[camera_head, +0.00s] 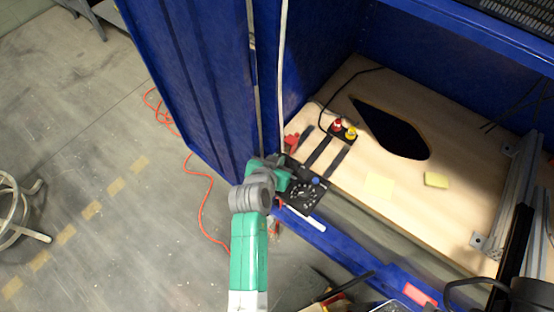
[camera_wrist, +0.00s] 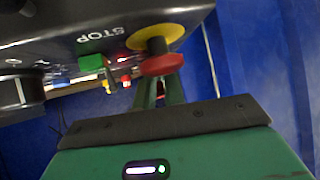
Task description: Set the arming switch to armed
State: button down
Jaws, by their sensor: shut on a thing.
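A black control box (camera_head: 303,188) with a dial face and a blue knob sits at the front edge of the wooden bench. My gripper (camera_wrist: 160,84) is at its left end in the head view. In the wrist view the dark panel (camera_wrist: 60,47) carries the lettering STOP, and a red knob (camera_wrist: 162,65) stands out from a yellow disc (camera_wrist: 155,36). My green fingers reach up to the red knob and are shut on it; the exact contact is partly hidden. A green part (camera_wrist: 91,62) sits left of it. I cannot tell which control is the arming switch or its setting.
A red and a yellow knob (camera_head: 344,129) stand on a small black piece behind the box. A yellow block (camera_head: 436,180) lies on the bench, which has a dark cut-out (camera_head: 390,128). The blue cabinet wall (camera_head: 190,80) rises close to my arm.

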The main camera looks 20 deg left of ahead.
jog(key=c, duration=1.8)
grip_release()
jog(key=shift+o, duration=0.2)
jog(key=p+v, duration=0.3)
jog(key=v, duration=0.5)
jog(key=shift+w, duration=0.1)
